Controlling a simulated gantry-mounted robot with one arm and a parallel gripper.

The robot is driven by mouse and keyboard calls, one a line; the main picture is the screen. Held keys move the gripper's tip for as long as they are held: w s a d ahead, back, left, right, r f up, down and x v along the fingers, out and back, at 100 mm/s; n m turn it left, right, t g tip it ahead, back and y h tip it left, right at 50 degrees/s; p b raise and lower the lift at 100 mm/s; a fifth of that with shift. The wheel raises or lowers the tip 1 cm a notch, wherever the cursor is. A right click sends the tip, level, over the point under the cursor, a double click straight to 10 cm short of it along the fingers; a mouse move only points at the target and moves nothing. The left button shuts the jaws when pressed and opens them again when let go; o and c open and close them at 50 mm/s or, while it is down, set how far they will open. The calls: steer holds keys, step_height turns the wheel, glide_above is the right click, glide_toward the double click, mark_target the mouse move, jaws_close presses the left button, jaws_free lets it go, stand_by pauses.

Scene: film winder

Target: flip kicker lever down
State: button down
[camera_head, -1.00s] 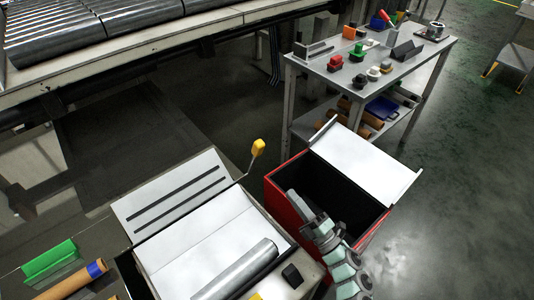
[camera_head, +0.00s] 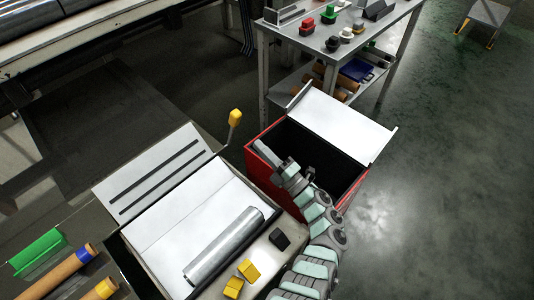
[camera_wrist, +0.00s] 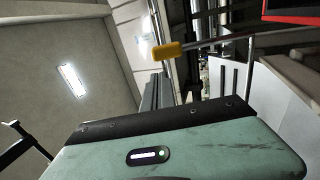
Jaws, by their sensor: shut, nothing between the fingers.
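The lever with a yellow knob (camera_head: 235,118) stands raised at the back right corner of the film winder (camera_head: 150,235). Its thin rod slants up to the knob. My gripper (camera_head: 260,147) is shut and empty. It is over the left part of the open red bin, right of and a little below the knob in the head view, apart from it.
The red bin (camera_head: 259,172) stands open right of the winder, its white lid (camera_head: 345,125) folded back. A metal roller (camera_head: 222,245), yellow blocks (camera_head: 248,270) and a black block (camera_head: 279,239) are on the winder. A grey parts table (camera_head: 345,40) stands behind.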

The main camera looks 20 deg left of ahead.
mark_target(235, 121)
steer(key=b+x, duration=0.1)
steer(key=x, duration=0.8)
steer(key=shift+b, duration=0.4)
